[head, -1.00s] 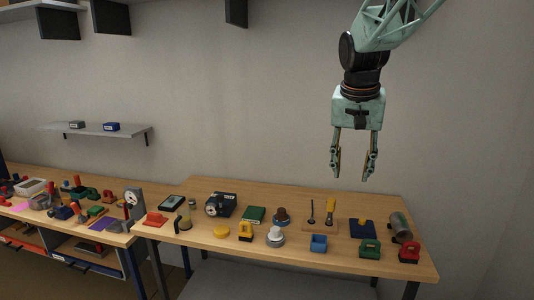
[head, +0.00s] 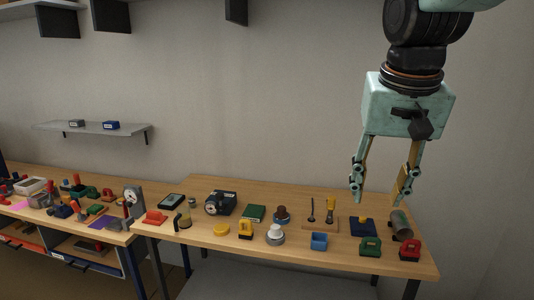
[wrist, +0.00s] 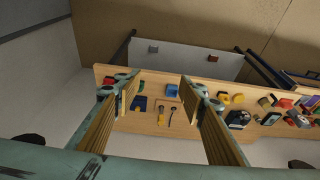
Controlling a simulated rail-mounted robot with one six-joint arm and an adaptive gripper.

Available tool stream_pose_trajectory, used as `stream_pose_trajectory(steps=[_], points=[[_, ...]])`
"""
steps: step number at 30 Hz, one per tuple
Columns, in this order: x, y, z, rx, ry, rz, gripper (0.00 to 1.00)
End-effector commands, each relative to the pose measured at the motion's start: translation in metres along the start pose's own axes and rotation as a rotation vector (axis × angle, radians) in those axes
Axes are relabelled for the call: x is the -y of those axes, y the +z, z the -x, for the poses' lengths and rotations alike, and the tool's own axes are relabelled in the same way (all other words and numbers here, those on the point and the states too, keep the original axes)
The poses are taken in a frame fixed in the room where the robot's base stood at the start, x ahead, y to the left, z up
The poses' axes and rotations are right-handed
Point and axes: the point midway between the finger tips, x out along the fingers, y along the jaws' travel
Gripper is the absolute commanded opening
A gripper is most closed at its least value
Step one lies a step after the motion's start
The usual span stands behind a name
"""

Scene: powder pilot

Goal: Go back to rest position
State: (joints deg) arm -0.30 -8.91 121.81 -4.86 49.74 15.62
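My gripper (head: 380,198) hangs in the air, fingers pointing down, at the right of the head view. It appears above or in front of the right end of the wooden table. Its two fingers are spread apart with nothing between them. The wrist view also shows my gripper (wrist: 156,88) with its two ribbed finger pads wide apart, and table items seen below through the gap. No object is held.
The right table (head: 190,250) bears a dark blue block (head: 362,227), green (head: 370,246) and red (head: 410,250) handled items, a grey-green cylinder (head: 401,224) and a blue box (head: 319,241). A cluttered bench (head: 118,239) stands left. A wall shelf (head: 90,130) holds two small boxes. Air around the gripper is clear.

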Motion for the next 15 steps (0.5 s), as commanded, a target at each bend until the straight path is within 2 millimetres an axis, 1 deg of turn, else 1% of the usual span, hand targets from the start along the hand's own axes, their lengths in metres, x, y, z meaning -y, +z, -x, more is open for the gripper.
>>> stream_pose_trajectory(steps=[1, 15], points=[[-0.002, 0.011, 0.003, -0.002, -0.003, 0.006, 0.37], [-0.017, 0.103, 0.021, -0.012, -0.027, 0.082, 0.37]])
